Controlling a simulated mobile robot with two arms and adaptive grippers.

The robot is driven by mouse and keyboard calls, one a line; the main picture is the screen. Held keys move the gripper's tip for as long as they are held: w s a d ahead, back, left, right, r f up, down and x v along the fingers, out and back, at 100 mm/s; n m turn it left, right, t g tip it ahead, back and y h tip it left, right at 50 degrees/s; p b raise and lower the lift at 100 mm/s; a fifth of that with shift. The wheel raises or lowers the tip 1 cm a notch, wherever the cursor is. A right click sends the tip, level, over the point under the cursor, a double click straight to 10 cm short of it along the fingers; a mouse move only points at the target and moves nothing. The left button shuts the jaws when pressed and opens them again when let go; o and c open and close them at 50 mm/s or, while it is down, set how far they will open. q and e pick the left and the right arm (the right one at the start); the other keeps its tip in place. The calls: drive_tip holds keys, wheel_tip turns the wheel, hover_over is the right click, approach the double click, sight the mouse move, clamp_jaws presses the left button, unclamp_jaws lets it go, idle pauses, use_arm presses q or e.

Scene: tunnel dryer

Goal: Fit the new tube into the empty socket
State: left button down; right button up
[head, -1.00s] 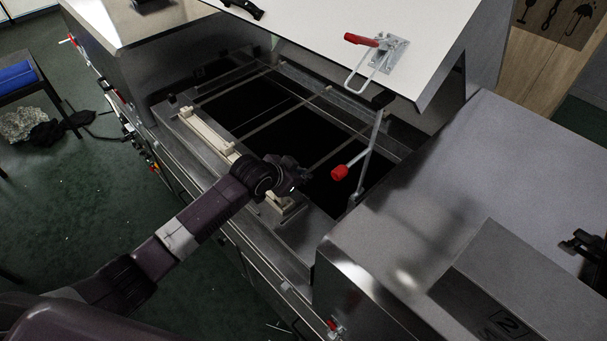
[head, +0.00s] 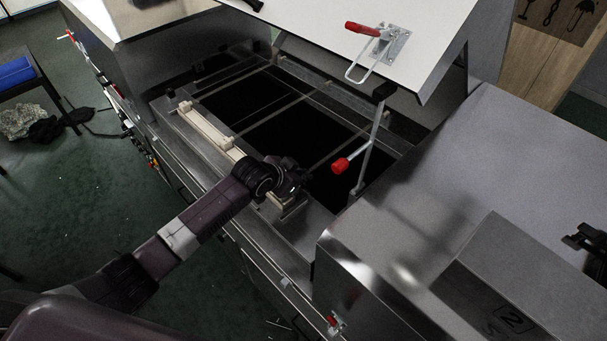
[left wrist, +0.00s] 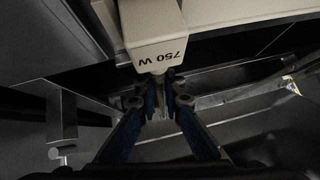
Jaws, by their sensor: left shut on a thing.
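My left gripper (head: 292,178) is over the near long side of the open dryer bay. In the left wrist view its two fingers (left wrist: 160,98) are closed at the end of a cream piece marked "750 W" (left wrist: 157,45), taken as the new tube. What lies between the fingertips is partly hidden. A long cream bar (head: 205,128) runs along the near side of the bay, and part of it also shows in the left wrist view (left wrist: 235,12). My arm hides part of this side. I cannot make out the empty socket. My right gripper is not in view.
A raised white lid (head: 310,25) with a red-handled clamp (head: 362,28) hangs over the bay. A rod with a red knob (head: 341,165) stands close right of the gripper. Steel housing (head: 500,150) bounds the right. Dark openings (head: 300,130) lie behind the gripper.

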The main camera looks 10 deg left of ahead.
use_arm(q)
drive_tip(key=shift+f, duration=0.1)
drive_tip(key=c, duration=2)
unclamp_jaws()
drive_tip(key=shift+s, duration=0.1)
drive_tip(key=v, duration=1.2)
drive_tip(key=shift+f, duration=0.1)
